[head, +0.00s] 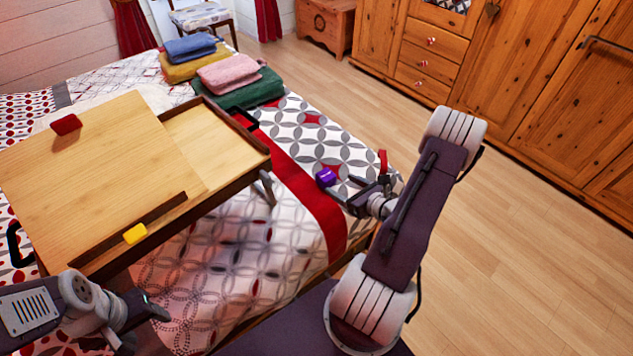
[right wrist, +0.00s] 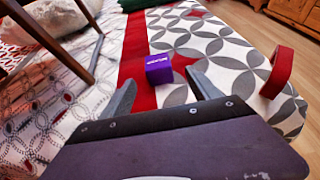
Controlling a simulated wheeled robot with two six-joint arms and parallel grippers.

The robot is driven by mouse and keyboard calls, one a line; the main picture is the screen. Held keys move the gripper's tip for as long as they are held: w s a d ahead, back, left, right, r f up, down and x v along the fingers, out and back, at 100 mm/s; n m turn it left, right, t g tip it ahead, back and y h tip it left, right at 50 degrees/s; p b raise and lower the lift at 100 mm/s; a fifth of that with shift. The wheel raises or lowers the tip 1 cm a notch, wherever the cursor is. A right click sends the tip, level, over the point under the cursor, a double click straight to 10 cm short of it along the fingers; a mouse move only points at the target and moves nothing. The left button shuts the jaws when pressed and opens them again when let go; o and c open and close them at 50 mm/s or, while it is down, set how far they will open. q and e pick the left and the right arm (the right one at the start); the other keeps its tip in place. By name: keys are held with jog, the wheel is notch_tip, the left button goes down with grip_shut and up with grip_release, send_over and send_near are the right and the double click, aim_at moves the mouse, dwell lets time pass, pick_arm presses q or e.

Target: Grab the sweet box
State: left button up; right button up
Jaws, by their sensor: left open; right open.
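A small purple box (head: 326,177) with pale lettering, likely the sweet box, sits on the patterned bedspread by the red stripe. It also shows in the right wrist view (right wrist: 158,69), ahead of and between my right fingertips. My right gripper (head: 345,193) is open and empty, low over the bed just short of the box. In the right wrist view, the fingers of this gripper (right wrist: 163,88) spread to either side of the box, with a small gap before it. My left gripper (head: 148,307) is at the lower left, beside the bed tray, with its fingers hard to make out.
A red band-like roll (right wrist: 278,72) stands right of the right gripper. A wooden bed tray (head: 225,152) on the left carries a yellow block (head: 135,234) and a red item (head: 66,124). Folded towels (head: 230,74) lie farther back. The floor right of the bed is clear.

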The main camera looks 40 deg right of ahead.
aim_at(331, 179)
jog(key=b+x, duration=0.1)
jog(key=x, duration=0.2)
jog(key=shift+w+f, duration=0.1)
jog(key=shift+w, duration=0.1)
jog(key=b+x, duration=0.1)
jog(key=x, duration=0.4)
jog(key=shift+w+a, duration=0.15)
jog(key=shift+w, duration=0.1)
jog(key=c, duration=1.4)
jog(key=shift+r+p, duration=0.9)
jog(key=shift+r, duration=1.5)
jog(key=shift+c, duration=0.2)
jog(key=s+d+r+p, duration=0.2)
jog(key=s+d+r, duration=0.4)
jog(key=s, duration=0.3)
jog(key=shift+d+r+p, duration=0.2)
jog(key=shift+d+p, duration=0.2)
jog(key=shift+d, duration=0.35)
